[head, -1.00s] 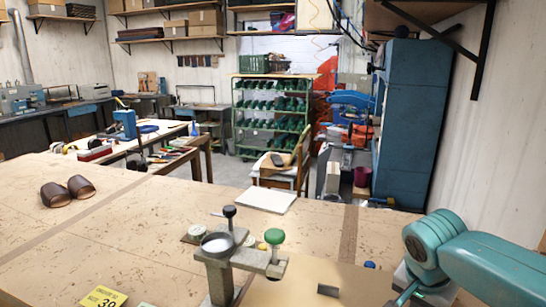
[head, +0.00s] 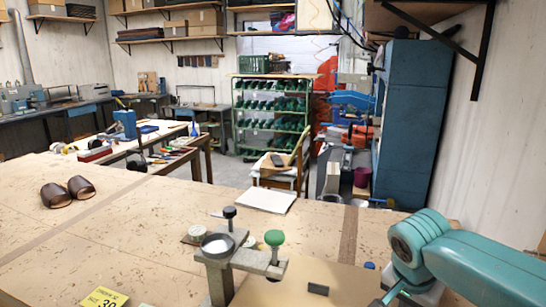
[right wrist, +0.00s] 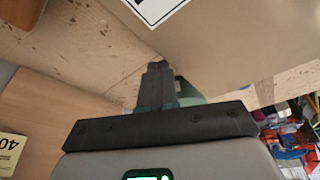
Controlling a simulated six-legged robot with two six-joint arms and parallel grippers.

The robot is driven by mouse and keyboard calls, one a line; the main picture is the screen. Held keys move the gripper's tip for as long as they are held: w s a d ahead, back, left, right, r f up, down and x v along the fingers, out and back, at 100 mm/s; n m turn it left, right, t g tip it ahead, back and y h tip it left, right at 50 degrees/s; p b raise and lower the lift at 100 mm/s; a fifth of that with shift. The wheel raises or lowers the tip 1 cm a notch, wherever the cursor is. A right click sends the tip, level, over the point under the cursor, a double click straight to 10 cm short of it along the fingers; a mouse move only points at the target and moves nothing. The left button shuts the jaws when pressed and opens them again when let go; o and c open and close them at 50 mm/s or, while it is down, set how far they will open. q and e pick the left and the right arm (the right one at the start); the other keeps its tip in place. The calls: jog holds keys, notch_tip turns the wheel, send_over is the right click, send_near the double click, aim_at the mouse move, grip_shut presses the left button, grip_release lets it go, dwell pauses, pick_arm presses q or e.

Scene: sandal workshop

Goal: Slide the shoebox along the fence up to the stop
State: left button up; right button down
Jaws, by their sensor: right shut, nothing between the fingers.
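The shoebox (right wrist: 230,45) fills the upper right of the right wrist view as a plain tan face with a white, black-marked label (right wrist: 153,8). In the head view a smooth tan surface (head: 345,275) at the bottom looks like its top, with a small dark rectangular piece (head: 318,289) on it. My right gripper (right wrist: 158,68) is shut and empty, its fingertips at the box's lower edge; I cannot tell whether they touch. In the head view its fingers are mostly cut off at the bottom. My left gripper is not in view. I cannot make out the fence or the stop for certain.
A grey metal stand (head: 240,258) with a ring and a green knob (head: 274,238) rises beside the tan surface. A yellow card (head: 103,300) lies at the front left. The left half of the table is otherwise clear.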

jog(key=shift+w+a, duration=0.1)
jog(key=shift+a, duration=0.35)
jog(key=shift+d, duration=0.15)
notch_tip(320, 180, up, 8)
jog(key=p, duration=0.6)
jog(key=shift+s+d, duration=0.2)
jog(key=shift+d, duration=0.2)
dwell(0.4)
